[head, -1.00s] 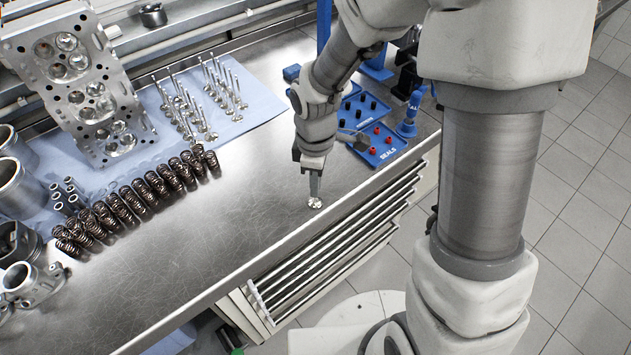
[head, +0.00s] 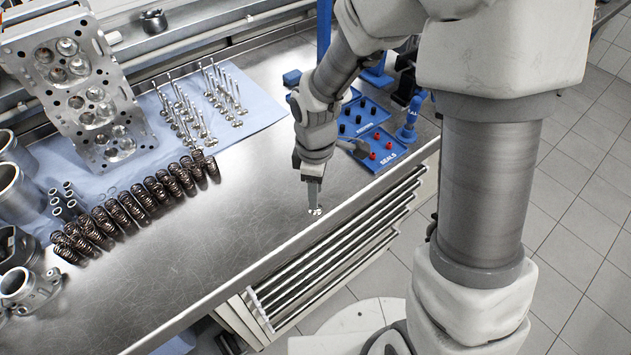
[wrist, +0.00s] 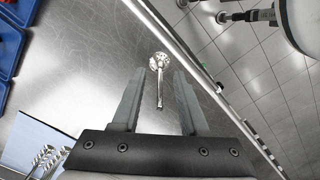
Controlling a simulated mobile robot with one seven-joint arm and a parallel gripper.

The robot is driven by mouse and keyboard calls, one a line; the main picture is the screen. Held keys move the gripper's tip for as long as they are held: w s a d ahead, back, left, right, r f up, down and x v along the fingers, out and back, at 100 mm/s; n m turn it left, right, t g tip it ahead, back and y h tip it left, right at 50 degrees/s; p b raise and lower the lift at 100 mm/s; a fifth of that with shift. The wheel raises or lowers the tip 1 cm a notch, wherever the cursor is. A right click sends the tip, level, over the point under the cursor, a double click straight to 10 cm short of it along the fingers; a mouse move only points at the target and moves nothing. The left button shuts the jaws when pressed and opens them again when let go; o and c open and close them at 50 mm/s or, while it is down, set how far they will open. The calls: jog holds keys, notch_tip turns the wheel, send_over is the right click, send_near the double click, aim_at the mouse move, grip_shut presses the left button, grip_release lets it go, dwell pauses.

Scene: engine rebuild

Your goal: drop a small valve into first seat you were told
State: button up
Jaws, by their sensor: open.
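A shiny small valve (wrist: 160,62) shows between the spread fingers of my gripper (wrist: 160,73) in the wrist view. Its round head is farther from the camera and its stem points back toward the palm, with a gap to each finger. In the head view the valve head (head: 315,211) glints at the bench top just below my gripper (head: 313,200), whose fingers hide the stem. My gripper is open. The cylinder head (head: 80,92) stands tilted at the upper left with its round valve seats facing out. The seat pockets look empty.
Several valves (head: 205,105) stand on a blue cloth (head: 258,108), with a row of springs (head: 130,207) in front. Blue seal trays (head: 372,145) lie right of my gripper. The bench's front edge is close by. Bare steel (head: 230,205) lies left of my gripper.

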notch_tip(320, 180, up, 17)
jog(key=p, duration=0.2)
jog(key=s+d+r+m+t, duration=0.5)
jog(key=s+d+m, duration=0.5)
jog(key=m, duration=0.5)
jog(key=shift+s+d+r+t, duration=0.3)
jog(key=shift+s+r, duration=0.9)
jog(key=shift+r, duration=0.2)
